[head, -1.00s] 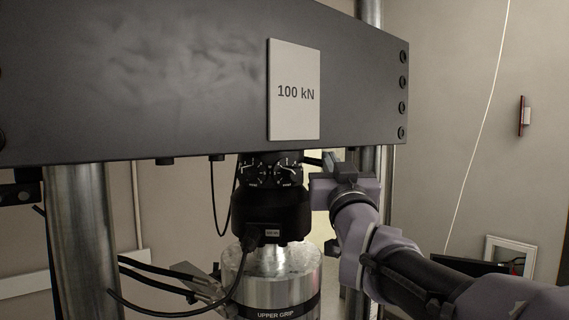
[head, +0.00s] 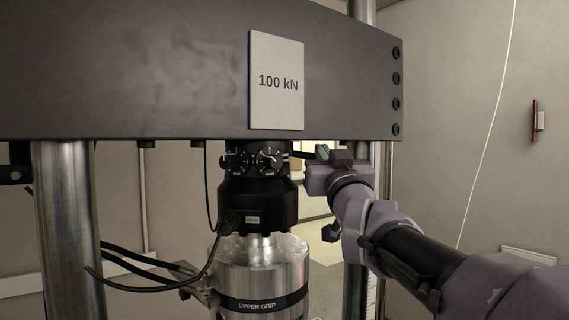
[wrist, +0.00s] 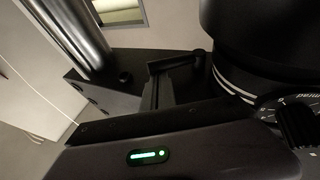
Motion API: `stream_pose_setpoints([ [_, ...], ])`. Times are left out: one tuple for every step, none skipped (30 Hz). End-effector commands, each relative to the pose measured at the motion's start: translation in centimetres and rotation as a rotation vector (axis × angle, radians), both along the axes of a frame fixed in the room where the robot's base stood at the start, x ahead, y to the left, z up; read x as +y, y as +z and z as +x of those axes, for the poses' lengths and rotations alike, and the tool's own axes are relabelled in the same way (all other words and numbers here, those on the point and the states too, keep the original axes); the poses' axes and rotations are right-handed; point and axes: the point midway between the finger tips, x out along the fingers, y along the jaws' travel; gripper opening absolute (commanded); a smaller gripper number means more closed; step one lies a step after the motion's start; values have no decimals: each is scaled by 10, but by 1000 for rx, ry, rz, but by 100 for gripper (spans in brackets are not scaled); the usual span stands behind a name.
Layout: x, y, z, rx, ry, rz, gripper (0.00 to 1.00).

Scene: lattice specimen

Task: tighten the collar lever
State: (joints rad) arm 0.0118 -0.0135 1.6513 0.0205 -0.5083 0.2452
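A black collar (head: 258,200) hangs under the dark crosshead, above the silver upper grip. A short dark bar (head: 302,154), which looks like the collar lever, sticks out to the right near the collar's top and meets my gripper (head: 322,157). My gripper is just right of the collar, and its fingertips are hard to make out in the head view. In the wrist view a black angled piece (wrist: 175,62) stands beyond my gripper's body, beside the round black collar (wrist: 262,45). I cannot tell whether it is a finger or the lever, or whether my gripper is closed around it.
The crosshead (head: 130,75) with its 100 kN plate (head: 277,80) lies close above my gripper. Steel columns stand left (head: 68,230) and right. Knobs with dials (head: 255,160) ring the collar's top. The upper grip (head: 262,280) and cables are below. Open room lies to the right.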

Motion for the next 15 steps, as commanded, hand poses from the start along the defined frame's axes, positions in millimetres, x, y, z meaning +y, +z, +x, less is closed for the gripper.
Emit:
stream_pose_setpoints([
  [-1,-5,3,0,-2,1,0],
  [-2,-6,5,1,-3,0,0],
  [-3,-6,7,0,-4,-1,0],
  [-4,-6,9,1,-4,0,0],
  [-5,-5,11,0,-4,1,0],
  [-6,-6,14,1,-4,0,0],
  [-7,-5,16,2,-4,0,0],
  [-8,-5,18,2,-4,0,0],
  [-8,-4,20,1,-4,0,0],
  [-9,-5,22,2,-4,0,0],
  [-9,-4,25,3,-5,1,0],
  [-10,-4,27,3,-4,-1,0],
  [-10,-3,28,2,-4,0,0],
  [-10,-3,30,2,-4,0,0],
  [-11,-4,33,3,-4,1,0],
])
